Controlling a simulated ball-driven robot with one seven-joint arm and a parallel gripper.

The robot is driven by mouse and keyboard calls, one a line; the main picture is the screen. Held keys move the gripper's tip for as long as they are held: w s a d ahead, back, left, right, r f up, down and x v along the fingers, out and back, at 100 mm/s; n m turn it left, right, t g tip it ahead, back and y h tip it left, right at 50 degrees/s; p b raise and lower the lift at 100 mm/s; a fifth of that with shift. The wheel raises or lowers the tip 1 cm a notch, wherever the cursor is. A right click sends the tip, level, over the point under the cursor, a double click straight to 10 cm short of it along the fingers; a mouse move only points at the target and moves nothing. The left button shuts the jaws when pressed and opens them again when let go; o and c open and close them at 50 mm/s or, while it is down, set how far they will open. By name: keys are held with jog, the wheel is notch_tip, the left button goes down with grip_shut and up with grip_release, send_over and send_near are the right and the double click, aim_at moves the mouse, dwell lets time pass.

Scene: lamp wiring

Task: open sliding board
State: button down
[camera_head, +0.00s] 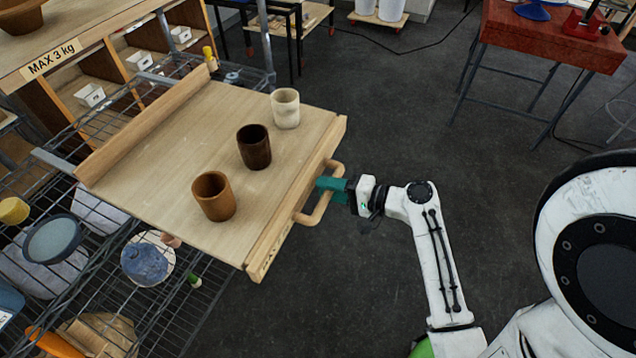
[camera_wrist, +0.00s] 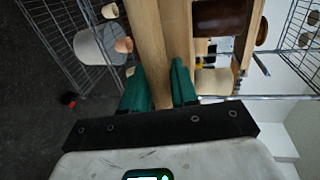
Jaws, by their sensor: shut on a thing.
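The sliding board (camera_head: 160,195) is a pale wooden board in the head view, sticking out from a wire rack over the floor. A wooden handle (camera_head: 313,213) is fixed to its front edge. My gripper (camera_head: 328,184) is at this handle, its green fingers shut on the bar. In the wrist view, my gripper's green fingers (camera_wrist: 160,88) point at the board's wooden edge (camera_wrist: 150,40); the grip on the bar is not clear there. Three cups stand upright on the board: an orange-brown cup (camera_head: 214,197), a dark brown cup (camera_head: 254,147) and a whitish cup (camera_head: 285,108).
The wire rack (camera_head: 120,290) under the board holds bowls and pots, among them a blue pot (camera_head: 147,262). A wooden shelf unit marked "MAX 3 kg" (camera_head: 52,58) stands behind at left. A red table (camera_head: 555,38) is at top right. The dark floor (camera_head: 400,110) between is clear.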

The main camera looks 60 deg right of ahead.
jog(key=shift+s, duration=0.2)
jog(key=c, duration=1)
grip_release()
jog(key=shift+w, duration=0.1)
jog(key=b+v, duration=0.1)
jog(key=v, duration=1)
jog(key=shift+w+a+f, duration=0.1)
jog(key=shift+w+f, duration=0.05)
jog(key=a+f+n+g, duration=0.4)
jog(key=a+n+g, duration=0.3)
jog(key=a+n, duration=0.1)
jog(key=w+a+f+n+g, duration=0.1)
jog(key=a+f+n+g, duration=0.4)
jog(key=a+n+g, duration=0.2)
jog(key=shift+a+f+n+g+h, duration=0.3)
jog(key=shift+a+n+h, duration=0.1)
jog(key=shift+a+n, duration=0.75)
